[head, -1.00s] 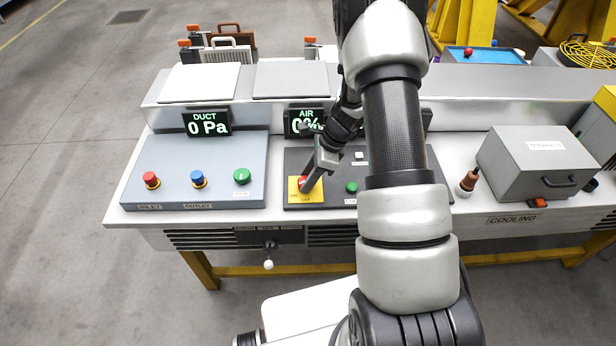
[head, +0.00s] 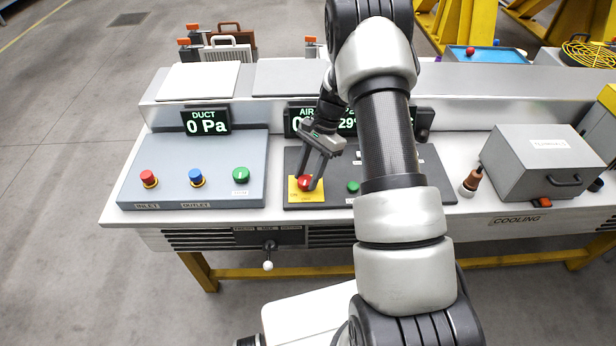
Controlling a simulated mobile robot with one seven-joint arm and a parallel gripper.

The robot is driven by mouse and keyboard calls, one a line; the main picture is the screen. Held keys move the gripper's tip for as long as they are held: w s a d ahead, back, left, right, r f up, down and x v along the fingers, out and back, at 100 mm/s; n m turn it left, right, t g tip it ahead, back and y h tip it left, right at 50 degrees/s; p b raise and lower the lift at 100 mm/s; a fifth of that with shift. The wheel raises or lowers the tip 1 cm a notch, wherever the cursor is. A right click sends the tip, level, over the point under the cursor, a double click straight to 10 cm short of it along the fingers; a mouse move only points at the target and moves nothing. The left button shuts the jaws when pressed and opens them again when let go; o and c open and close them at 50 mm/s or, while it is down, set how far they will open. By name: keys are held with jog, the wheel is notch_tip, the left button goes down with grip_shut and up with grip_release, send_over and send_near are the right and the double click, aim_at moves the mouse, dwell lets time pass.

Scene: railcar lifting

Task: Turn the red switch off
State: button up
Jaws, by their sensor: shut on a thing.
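The red switch (head: 304,183) is a round red knob on a yellow plate (head: 312,197), at the front left corner of the dark control panel (head: 410,200). My gripper (head: 308,178) reaches down onto it from above, with its fingers around the knob, shut on it. The fingers hide part of the knob, and I cannot read which way it points. Small lettering is on the yellow plate, too small to read.
A green button (head: 353,187) sits just right of the switch. The blue-grey panel (head: 220,202) at left has a red knob (head: 149,178), a blue knob (head: 196,177) and a green button (head: 241,174). A grey box (head: 540,160) stands at right. My arm hides part of the dark panel.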

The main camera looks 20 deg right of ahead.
jog(key=shift+w+n+g+h+b, duration=0.1)
jog(key=shift+n+g+h+b, duration=0.35)
jog(key=shift+n, duration=1.05)
jog(key=o, duration=1)
jog(key=shift+o, duration=0.2)
jog(key=shift+r, duration=0.1)
jog(key=v, duration=1.7)
jog(key=shift+w+d+p, duration=0.15)
jog(key=shift+w+p, duration=0.05)
jog(key=shift+p, duration=0.1)
